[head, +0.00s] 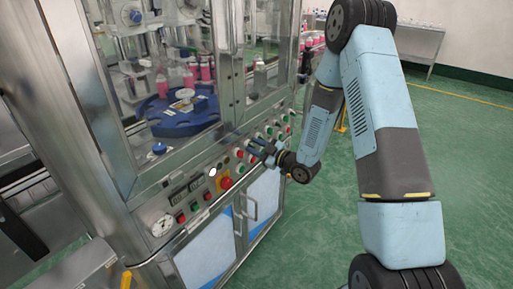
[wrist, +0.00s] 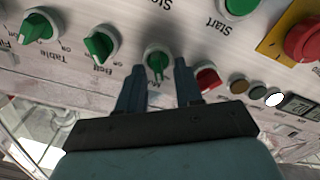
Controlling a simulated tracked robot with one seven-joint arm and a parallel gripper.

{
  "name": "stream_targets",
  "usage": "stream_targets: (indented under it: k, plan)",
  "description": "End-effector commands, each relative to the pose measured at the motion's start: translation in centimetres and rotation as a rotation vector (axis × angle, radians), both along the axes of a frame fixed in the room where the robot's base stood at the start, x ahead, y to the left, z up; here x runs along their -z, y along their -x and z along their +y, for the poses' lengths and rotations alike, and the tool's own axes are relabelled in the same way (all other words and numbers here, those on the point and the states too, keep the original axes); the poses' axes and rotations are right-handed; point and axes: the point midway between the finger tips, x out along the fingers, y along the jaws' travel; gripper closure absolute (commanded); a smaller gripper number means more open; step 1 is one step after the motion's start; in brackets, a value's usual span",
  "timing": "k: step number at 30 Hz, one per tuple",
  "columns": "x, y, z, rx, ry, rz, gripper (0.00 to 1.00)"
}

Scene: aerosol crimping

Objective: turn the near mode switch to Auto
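The panel of the machine shows upside down in the wrist view. A green rotary switch (wrist: 157,62) sits at its middle, with a partly hidden label starting with "M" beside it; I take it to be the near mode switch. Its handle points roughly up and down in the picture. My gripper (wrist: 159,75) is open, with one finger on each side of this switch and small gaps showing; contact cannot be told. In the head view my gripper (head: 256,147) is at the panel, and I cannot make out the switch there.
Other green switches, Belt (wrist: 98,45) and Table (wrist: 38,28), sit to the left in the wrist view. A red knob (wrist: 207,80) is close beside the right finger. A red emergency button (wrist: 304,40) on yellow is farther right. Green floor (head: 460,150) lies open to the right.

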Motion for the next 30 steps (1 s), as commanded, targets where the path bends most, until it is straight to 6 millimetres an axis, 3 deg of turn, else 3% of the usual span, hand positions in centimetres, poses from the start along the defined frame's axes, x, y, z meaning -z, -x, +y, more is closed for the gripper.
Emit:
stream_targets:
  k: [5, 16, 30]
  plan:
    - [0.01, 0.01, 0.01, 0.0, 0.0, 0.0, 0.66]
    - [0.02, 0.04, 0.02, -0.001, 0.0, 0.0, 1.0]
    - [0.05, 0.08, -0.02, -0.001, -0.015, 0.022, 1.0]
